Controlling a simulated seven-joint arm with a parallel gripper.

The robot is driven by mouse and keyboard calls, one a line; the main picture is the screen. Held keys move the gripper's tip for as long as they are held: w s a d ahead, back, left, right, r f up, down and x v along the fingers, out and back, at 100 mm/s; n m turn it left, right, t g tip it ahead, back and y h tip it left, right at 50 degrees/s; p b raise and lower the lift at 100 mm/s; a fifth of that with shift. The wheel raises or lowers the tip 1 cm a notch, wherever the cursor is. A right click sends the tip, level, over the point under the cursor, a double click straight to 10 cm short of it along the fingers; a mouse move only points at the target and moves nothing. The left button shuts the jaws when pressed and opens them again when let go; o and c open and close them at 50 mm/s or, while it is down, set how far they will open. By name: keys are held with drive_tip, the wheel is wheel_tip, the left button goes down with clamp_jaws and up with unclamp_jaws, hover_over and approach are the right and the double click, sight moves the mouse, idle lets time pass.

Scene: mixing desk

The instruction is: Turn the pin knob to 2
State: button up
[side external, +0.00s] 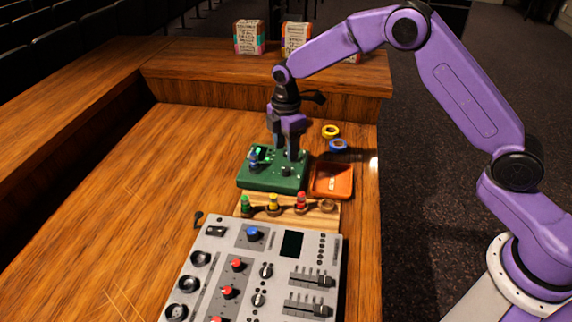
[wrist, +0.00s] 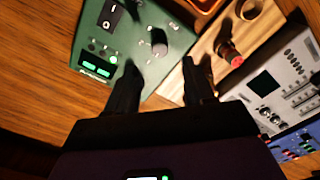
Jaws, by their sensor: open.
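A green box (side external: 262,183) stands on the desk below my gripper. It has a black knob (wrist: 159,42), a black switch (wrist: 112,14) and small lit green displays (wrist: 97,70). The knob also shows in the side external view (side external: 286,171). I cannot read a pointer or numbers around it. My gripper (side external: 284,152) is open, pointing down over the box. In the wrist view its fingers (wrist: 164,66) are apart with nothing between them, and the knob lies just beyond the gap. Whether a finger touches the box cannot be told.
An orange tray (side external: 345,192) sits right of the box. A wooden board (side external: 318,216) with coloured pegs and a grey mixer (side external: 213,244) lie in front. Yellow (side external: 331,131) and blue (side external: 338,146) rings lie behind the tray. The desk's left is clear.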

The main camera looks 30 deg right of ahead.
sight(286, 168)
wheel_tip(286, 168, down, 7)
drive_tip(key=shift+r, duration=0.1)
idle(0.3)
clamp_jaws()
